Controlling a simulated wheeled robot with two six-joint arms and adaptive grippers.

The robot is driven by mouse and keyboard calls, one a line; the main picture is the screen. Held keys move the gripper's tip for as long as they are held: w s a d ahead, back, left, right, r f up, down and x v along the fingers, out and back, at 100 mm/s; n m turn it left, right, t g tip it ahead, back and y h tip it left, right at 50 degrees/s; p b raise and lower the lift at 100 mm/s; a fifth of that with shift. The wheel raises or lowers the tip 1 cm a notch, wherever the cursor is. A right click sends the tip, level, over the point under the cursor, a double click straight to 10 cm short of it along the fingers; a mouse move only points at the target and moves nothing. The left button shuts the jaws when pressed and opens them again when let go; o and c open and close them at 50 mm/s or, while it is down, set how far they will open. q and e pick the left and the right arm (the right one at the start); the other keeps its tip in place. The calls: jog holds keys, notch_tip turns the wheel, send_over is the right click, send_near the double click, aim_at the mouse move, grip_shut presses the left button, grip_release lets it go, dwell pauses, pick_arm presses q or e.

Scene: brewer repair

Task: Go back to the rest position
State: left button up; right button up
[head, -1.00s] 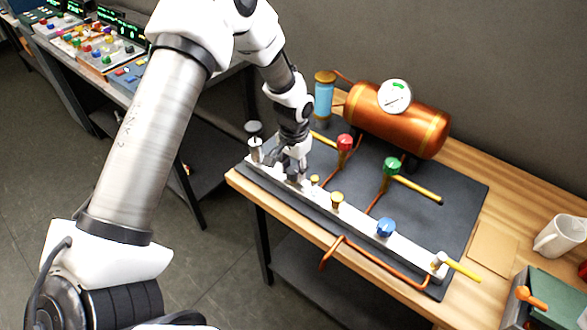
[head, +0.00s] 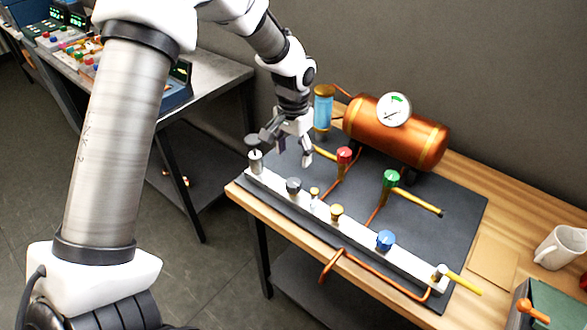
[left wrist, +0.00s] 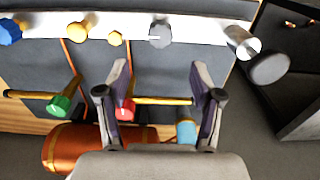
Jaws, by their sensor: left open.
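My left gripper (head: 287,152) is open and empty. In the head view it is above the dark board (head: 370,195), behind the left part of a white rail (head: 365,244). A grey knob (head: 294,185) on the rail stands apart from the fingers. In the left wrist view the open fingers (left wrist: 160,78) have a gap between them, with the grey knob (left wrist: 160,34) beyond their tips. A red knob (left wrist: 126,108) shows low beside the left finger, and a yellow lever passes behind the fingers. My right gripper is in neither current view.
A copper tank (head: 425,140) with a gauge (head: 394,109) and a blue cylinder (head: 323,108) stand behind the board. A silver post (head: 255,162) with a dark cap is at the rail's left end. A white mug (head: 560,247) stands right. Open floor separates the tables.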

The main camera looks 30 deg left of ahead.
pick_arm(q)
jog(key=shift+r, duration=0.7)
jog(key=s+d+f+g+b, duration=0.3)
jog(key=s+f, duration=0.8)
jog(key=f, duration=0.3)
jog(key=s+d+f+g+b, duration=0.2)
jog(key=s+d+f+g, duration=0.1)
jog(key=s+f, duration=0.9)
jog(key=s+d+f+t+b, duration=0.2)
jog(key=s+d+f+t, duration=0.1)
jog(key=s+f, duration=0.6)
jog(key=w+t, duration=0.1)
jog(key=w+r+t, duration=0.1)
jog(key=w+n+t, duration=0.1)
jog(key=shift+w+a+r, duration=0.25)
jog(key=shift+w+a, duration=0.05)
